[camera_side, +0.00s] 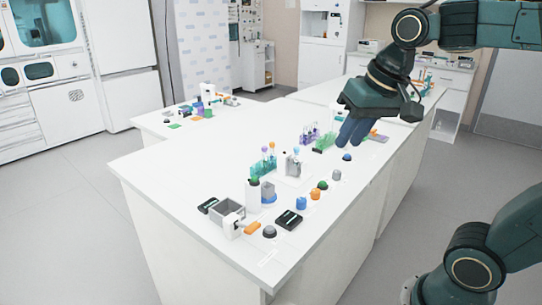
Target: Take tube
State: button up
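My gripper (353,134), with dark blue fingers, points down over the far right part of the white bench. It hangs near a green rack (325,143) and a purple tube rack (310,134). Whether its fingers are apart or hold anything is too small to tell. A teal rack (262,164) stands mid-bench with a few upright tubes (268,155) in it, their caps small and coloured. Which tube the task means cannot be told. Part of the area behind the fingers is hidden.
A grey device (293,163) stands right of the teal rack. Several coloured knobs (315,193) line the bench's right side. A grey open box (228,214) and a black device (288,219) sit at the front. The bench's left part (180,190) is clear.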

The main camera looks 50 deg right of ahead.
jog(key=w+d+r+m+g, duration=0.1)
jog(key=w+d+r+m, duration=0.2)
jog(key=w, duration=0.4)
jog(key=m+g, duration=0.3)
jog(key=m, duration=1.2)
send_over(296, 148)
notch_tip(296, 148, down, 8)
jog(key=shift+d, duration=0.25)
jog(key=shift+f, duration=0.1)
jog(key=shift+f, duration=4.2)
jog(key=shift+a+f, duration=0.1)
jog(key=shift+f, duration=2.5)
